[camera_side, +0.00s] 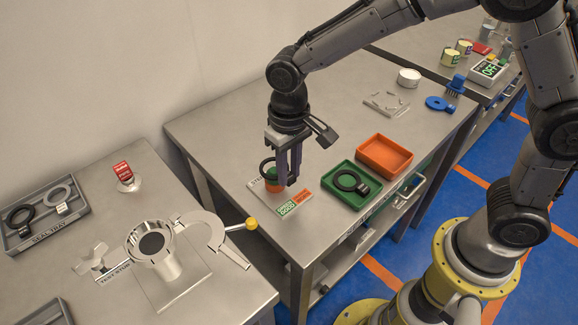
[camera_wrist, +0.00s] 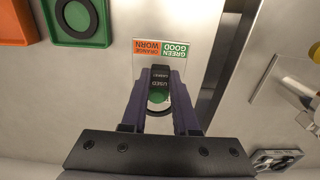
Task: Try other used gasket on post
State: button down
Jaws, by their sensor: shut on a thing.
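My gripper (camera_side: 291,180) is shut on the tab of a black used gasket (camera_side: 266,168). In the wrist view my gripper (camera_wrist: 160,78) pinches the dark tab marked USED (camera_wrist: 160,84). The ring is at the post (camera_side: 272,184), which shows green above and orange; the post's green also shows in the wrist view (camera_wrist: 158,96). I cannot tell whether the ring is around the post or just above it. The card (camera_side: 294,204) beside it reads green good, orange worn. Another black gasket (camera_side: 345,181) with a tab lies in the green tray (camera_side: 333,190).
The orange tray (camera_side: 385,155) behind the green one looks empty. On the left table are a seal tray (camera_side: 48,232) with a black and a grey ring, and a metal clamp fixture (camera_side: 165,266). Bare bench lies left of the post.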

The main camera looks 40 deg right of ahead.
aim_at(289, 176)
jog(key=shift+f, duration=1.45)
jog(key=c, duration=0.6)
grip_release()
jog(key=shift+r, duration=0.1)
jog(key=shift+r, duration=2.4)
notch_tip(289, 176, up, 14)
jog(key=shift+f, duration=0.1)
